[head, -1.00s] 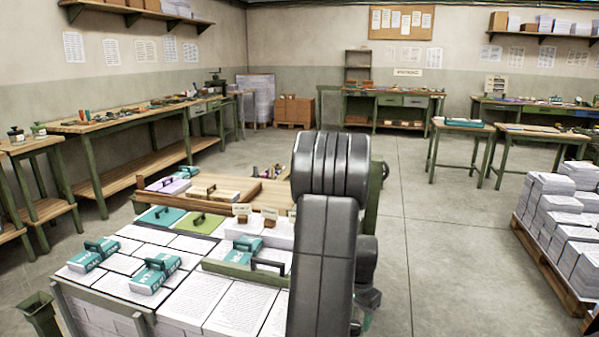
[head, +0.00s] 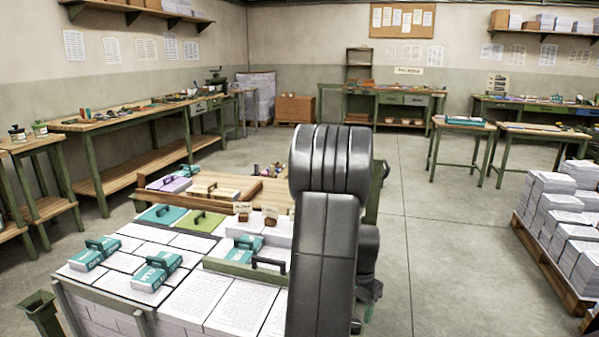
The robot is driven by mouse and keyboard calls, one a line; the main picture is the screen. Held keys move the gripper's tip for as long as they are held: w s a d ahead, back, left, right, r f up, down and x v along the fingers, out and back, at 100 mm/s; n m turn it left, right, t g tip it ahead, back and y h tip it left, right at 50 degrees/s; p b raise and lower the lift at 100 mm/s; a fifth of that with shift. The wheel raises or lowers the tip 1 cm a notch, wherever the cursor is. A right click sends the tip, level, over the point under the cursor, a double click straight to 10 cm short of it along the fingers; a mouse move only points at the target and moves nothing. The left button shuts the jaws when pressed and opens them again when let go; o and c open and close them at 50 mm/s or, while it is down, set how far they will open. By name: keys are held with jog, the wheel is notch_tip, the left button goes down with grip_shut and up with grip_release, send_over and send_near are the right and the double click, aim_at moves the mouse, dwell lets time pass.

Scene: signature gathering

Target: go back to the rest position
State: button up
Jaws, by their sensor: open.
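My arm rises at the front, right of the middle in the head view, folded with its thick dark joint on top. Its links cover the right end of the work table. Part of my lower arm shows just right of the front link. My gripper itself cannot be made out; it is hidden behind or below my arm. Nothing is seen held.
Stacks of printed sheets (head: 235,306) cover the near table, with teal blocks with handles (head: 153,272) and a wooden tray (head: 214,186). A pallet of paper (head: 562,240) stands at the right. The floor between (head: 440,240) is clear.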

notch_tip(320, 180, up, 9)
notch_tip(320, 180, down, 14)
jog(key=shift+b, duration=0.3)
jog(key=shift+r+n, duration=0.25)
jog(key=shift+n, duration=0.65)
jog(key=n+p, duration=0.1)
jog(key=n, duration=0.5)
jog(key=shift+r+n, duration=0.1)
jog(key=shift+n, duration=0.3)
jog(key=n, duration=0.4)
jog(key=shift+p, duration=0.4)
jog(key=n+p, duration=0.1)
jog(key=n, duration=0.4)
jog(key=shift+a+n, duration=0.1)
jog(key=shift+n, duration=0.2)
